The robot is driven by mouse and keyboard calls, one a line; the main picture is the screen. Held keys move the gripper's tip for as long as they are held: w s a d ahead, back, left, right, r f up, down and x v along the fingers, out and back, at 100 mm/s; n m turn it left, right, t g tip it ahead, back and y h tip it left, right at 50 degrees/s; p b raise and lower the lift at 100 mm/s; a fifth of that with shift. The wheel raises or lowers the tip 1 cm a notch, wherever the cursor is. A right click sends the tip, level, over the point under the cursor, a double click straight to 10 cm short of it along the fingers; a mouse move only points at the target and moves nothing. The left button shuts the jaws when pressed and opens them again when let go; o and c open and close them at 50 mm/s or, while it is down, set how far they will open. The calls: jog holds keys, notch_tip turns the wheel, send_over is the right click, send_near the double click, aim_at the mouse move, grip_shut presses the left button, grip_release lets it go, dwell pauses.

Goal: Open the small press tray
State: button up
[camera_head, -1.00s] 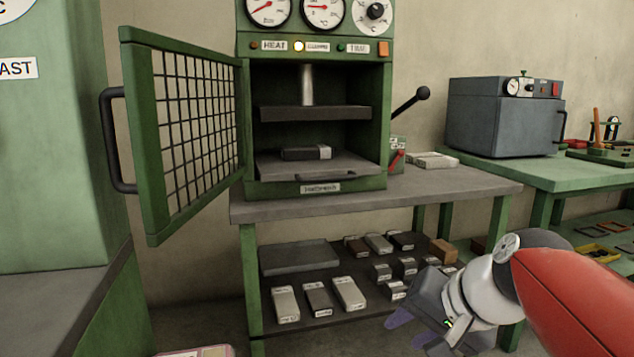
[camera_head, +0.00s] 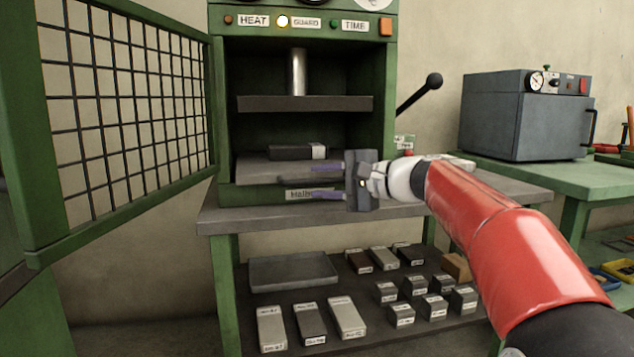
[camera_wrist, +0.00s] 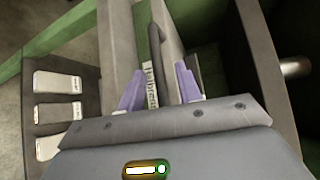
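The press tray (camera_head: 255,169) is a grey plate low inside the open green press, with a dark bar handle (camera_head: 291,181) on its front. A dark block with a pale end (camera_head: 298,152) lies on the tray. My gripper (camera_head: 322,182) is in front of the tray, open, with its two purple fingers pointing at the handle, one above and one below its level. In the wrist view the handle (camera_wrist: 157,45) stands between the lines of the fingers (camera_wrist: 158,84). I cannot tell whether they touch it. My gripper hides the tray's right front part.
The mesh guard door (camera_head: 125,105) stands swung open at the left. A dark upper plate (camera_head: 305,104) sits above the tray. A black-knobbed lever (camera_head: 433,80) sticks out right. The shelf below holds several labelled blocks and an empty grey tray (camera_head: 292,271).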

jog(key=shift+x, duration=0.85)
grip_shut()
